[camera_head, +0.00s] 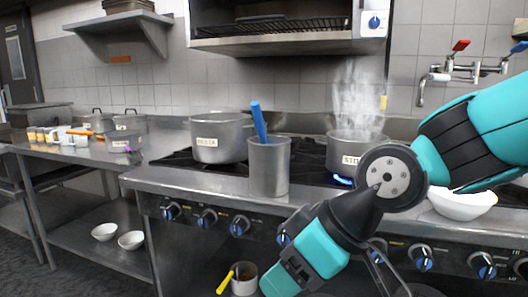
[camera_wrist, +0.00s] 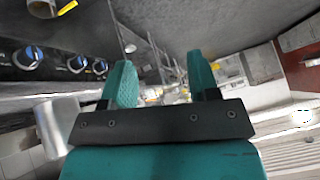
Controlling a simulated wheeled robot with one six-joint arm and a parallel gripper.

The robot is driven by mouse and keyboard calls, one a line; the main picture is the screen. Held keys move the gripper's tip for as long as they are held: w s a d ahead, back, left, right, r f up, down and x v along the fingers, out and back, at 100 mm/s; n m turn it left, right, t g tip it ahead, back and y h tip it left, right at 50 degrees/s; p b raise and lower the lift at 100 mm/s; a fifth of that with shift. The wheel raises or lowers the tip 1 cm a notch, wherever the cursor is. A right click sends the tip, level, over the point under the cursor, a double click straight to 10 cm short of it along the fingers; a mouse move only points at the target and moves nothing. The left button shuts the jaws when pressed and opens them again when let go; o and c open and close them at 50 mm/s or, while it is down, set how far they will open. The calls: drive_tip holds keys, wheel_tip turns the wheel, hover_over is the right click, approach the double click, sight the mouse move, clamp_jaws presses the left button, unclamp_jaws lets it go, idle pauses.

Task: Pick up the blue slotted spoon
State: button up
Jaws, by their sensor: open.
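The blue slotted spoon (camera_head: 259,122) stands in a tall metal container (camera_head: 268,168) at the front of the stove. Only its blue handle shows; its lower part is hidden inside the container. My gripper (camera_wrist: 160,82) shows in the wrist view with its two teal fingers apart and nothing between them. In the head view my arm comes in from the right and bends down in front of the stove, right of and below the container. The fingers cannot be made out clearly there. I cannot make out the blue spoon in the wrist view.
A labelled pot (camera_head: 220,140) stands behind and left of the container, and a steaming pot (camera_head: 357,150) stands over a blue flame at right. A white bowl (camera_head: 462,205) sits right of my arm. A small pot with a yellow handle (camera_head: 244,281) is low in front.

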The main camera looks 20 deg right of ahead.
drive_tip(key=w+d+r+t+y, duration=0.1)
drive_tip(key=w+d+r+t, duration=0.2)
drive_tip(key=w+r+t, duration=0.45)
drive_tip(key=t+h+p, duration=0.3)
drive_tip(key=t+p, duration=0.3)
drive_tip(key=p, duration=0.1)
approach(264, 130)
drive_tip(key=p+x, duration=0.1)
drive_tip(key=p, duration=0.1)
drive_tip(key=p+x, duration=0.4)
drive_tip(key=shift+a+r+p, duration=0.1)
drive_tip(key=shift+r+p, duration=0.2)
drive_tip(key=shift+r, duration=0.05)
drive_tip(key=shift+w+a+f+p, duration=0.2)
drive_tip(key=shift+w+p, duration=0.1)
drive_tip(key=shift+w, duration=0.25)
drive_tip(key=p+x, duration=0.4)
drive_tip(key=shift+w+f, duration=0.15)
drive_tip(key=shift+w, duration=0.2)
drive_tip(key=shift+w+f+p, duration=0.2)
drive_tip(key=shift+w+p, duration=0.1)
drive_tip(key=shift+p, duration=0.05)
drive_tip(key=c, duration=1)
